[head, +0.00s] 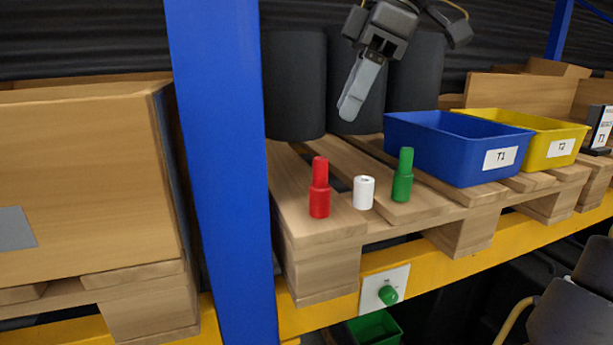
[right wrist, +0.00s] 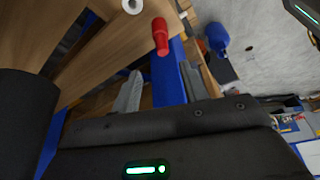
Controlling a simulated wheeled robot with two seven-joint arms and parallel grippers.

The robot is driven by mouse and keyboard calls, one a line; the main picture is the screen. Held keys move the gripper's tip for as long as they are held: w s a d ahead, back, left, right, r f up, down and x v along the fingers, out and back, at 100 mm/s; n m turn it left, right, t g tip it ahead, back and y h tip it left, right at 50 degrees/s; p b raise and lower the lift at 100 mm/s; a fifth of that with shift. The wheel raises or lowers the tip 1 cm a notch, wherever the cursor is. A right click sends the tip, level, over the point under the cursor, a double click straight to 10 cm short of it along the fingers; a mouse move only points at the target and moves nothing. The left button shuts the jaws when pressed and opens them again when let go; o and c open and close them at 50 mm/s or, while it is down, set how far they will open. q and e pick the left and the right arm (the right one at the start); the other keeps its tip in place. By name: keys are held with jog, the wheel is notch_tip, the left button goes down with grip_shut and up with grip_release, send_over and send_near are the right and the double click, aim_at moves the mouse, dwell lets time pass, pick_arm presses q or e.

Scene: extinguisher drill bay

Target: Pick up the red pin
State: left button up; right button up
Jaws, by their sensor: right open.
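The red pin (head: 319,190) stands upright at the front left of the wooden pallet (head: 310,230). A white cylinder (head: 363,193) and a green pin (head: 403,176) stand to its right. My right gripper (head: 350,108) is open and empty, above and behind the pins, pointing down. In the right wrist view the red pin (right wrist: 160,37) shows beyond the gap between the fingertips (right wrist: 161,74), apart from them. The white cylinder (right wrist: 132,6) is at the top edge there. My left gripper is not in view.
A blue bin marked T1 (head: 455,158) and a yellow bin marked T2 (head: 545,140) stand to the right. Dark cylinders (head: 293,85) stand behind. A blue upright post (head: 222,180) and a cardboard box (head: 85,190) are on the left.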

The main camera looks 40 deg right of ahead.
aim_at(323, 158)
jog(key=b+x, duration=0.1)
jog(key=x, duration=0.4)
jog(key=shift+w+a+f, duration=0.1)
jog(key=shift+a+f, duration=0.05)
jog(key=shift+a+f+p, duration=0.15)
jog(key=shift+f+p, duration=0.25)
jog(key=p+x, duration=0.1)
jog(key=x, duration=0.2)
jog(key=shift+a+f+p, duration=0.1)
jog(key=shift+f+p, duration=0.1)
jog(key=shift+p, duration=0.15)
jog(key=shift+w+f, duration=0.25)
jog(key=shift+f, duration=0.2)
jog(key=shift+s+a, duration=0.15)
jog(key=shift+c, duration=1.3)
grip_shut()
